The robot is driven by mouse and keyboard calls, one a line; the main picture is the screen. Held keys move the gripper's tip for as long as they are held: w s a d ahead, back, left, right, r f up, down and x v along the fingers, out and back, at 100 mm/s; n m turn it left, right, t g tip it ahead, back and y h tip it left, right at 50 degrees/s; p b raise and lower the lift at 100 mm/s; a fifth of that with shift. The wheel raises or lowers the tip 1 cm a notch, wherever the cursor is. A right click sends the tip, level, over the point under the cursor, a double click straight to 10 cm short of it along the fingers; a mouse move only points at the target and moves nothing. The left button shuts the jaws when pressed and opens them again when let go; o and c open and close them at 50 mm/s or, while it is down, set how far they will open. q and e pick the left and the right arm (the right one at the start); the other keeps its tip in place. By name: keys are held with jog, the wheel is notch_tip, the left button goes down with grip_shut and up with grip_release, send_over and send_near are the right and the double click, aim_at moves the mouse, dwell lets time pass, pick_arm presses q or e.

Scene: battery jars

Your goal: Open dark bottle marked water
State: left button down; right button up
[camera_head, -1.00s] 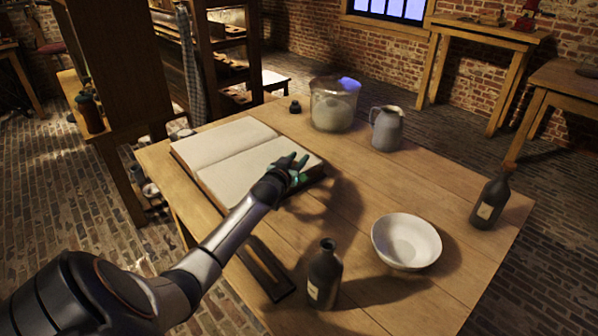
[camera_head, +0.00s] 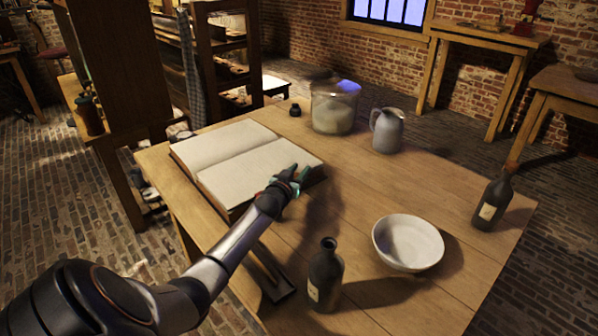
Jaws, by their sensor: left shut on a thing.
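A dark bottle (camera_head: 325,275) with a pale label stands upright at the table's near edge. Its mouth looks bare, with no stopper seen in it. Another dark bottle (camera_head: 492,202) with a pale label stands at the right edge, with a brownish top like a cork. Neither label is readable here. My left gripper (camera_head: 300,176) is above the near right part of the open book, apart from both bottles. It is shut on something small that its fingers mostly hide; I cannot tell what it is. My right gripper is not in view.
The wooden table (camera_head: 350,210) also bears a white bowl (camera_head: 407,243) between the bottles, an open book (camera_head: 240,160), a grey jug (camera_head: 387,130), a glass jar (camera_head: 334,108) and a small dark pot (camera_head: 295,110). The table's middle is clear.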

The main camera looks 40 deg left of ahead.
pick_arm(q)
jog(key=shift+f, duration=0.4)
